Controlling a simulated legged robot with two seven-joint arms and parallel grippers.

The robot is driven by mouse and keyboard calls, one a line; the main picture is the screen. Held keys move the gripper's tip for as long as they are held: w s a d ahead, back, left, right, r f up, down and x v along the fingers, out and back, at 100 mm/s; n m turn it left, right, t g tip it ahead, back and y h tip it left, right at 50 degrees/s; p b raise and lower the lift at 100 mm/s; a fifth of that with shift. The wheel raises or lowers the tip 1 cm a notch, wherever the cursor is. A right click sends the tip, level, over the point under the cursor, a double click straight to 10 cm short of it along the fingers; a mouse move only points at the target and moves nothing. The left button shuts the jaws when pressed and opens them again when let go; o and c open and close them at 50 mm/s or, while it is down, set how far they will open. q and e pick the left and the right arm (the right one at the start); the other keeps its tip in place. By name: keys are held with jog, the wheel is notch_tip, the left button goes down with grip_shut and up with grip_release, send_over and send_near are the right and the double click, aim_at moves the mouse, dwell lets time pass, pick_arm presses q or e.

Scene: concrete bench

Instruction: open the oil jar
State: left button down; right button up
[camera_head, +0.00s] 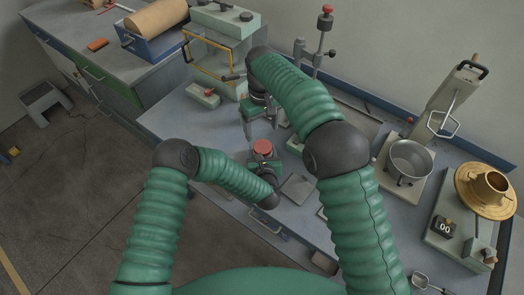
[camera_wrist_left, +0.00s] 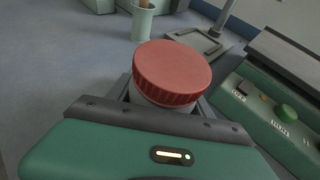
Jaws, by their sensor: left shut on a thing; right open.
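The oil jar has a red ribbed lid (camera_head: 262,147) and stands near the middle of the bench in the head view. In the left wrist view the lid (camera_wrist_left: 172,72) is on the jar, with a strip of pale jar body (camera_wrist_left: 146,100) below it. My left gripper (camera_head: 264,163) is shut around the jar body below the lid; its jaws also show in the left wrist view (camera_wrist_left: 165,108). My right gripper (camera_head: 257,118) is open and empty, pointing down beyond and above the lid, apart from it in the picture. The lower jar is hidden.
A glass-fronted case (camera_head: 210,55) stands behind left. A metal pan (camera_head: 410,158), a brass-coloured round piece (camera_head: 487,190) and a green device (camera_head: 455,235) are at right. A cup (camera_wrist_left: 142,22) and a panel with a green button (camera_wrist_left: 285,112) are near the jar.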

aim_at(263, 146)
jog(key=m, duration=0.6)
jog(key=shift+s+f+m, duration=0.1)
jog(key=shift+f+m, duration=0.05)
jog(key=shift+m, duration=0.25)
jog(key=m, duration=0.6)
jog(key=shift+d+f, duration=0.1)
jog(key=m, duration=0.3)
jog(key=shift+m, duration=0.4)
jog(key=m, duration=0.9)
jog(key=shift+m, duration=0.3)
jog(key=m, duration=0.8)
jog(key=shift+r+m, duration=0.25)
jog(key=shift+m, duration=0.15)
jog(key=shift+f+m, duration=0.1)
jog(key=shift+m, duration=0.2)
notch_tip(263, 146, down, 8)
jog(key=shift+r, duration=0.1)
pick_arm(q)
jog(key=shift+f, duration=0.1)
pick_arm(e)
jog(key=c, duration=1.3)
jog(key=o, duration=1.4)
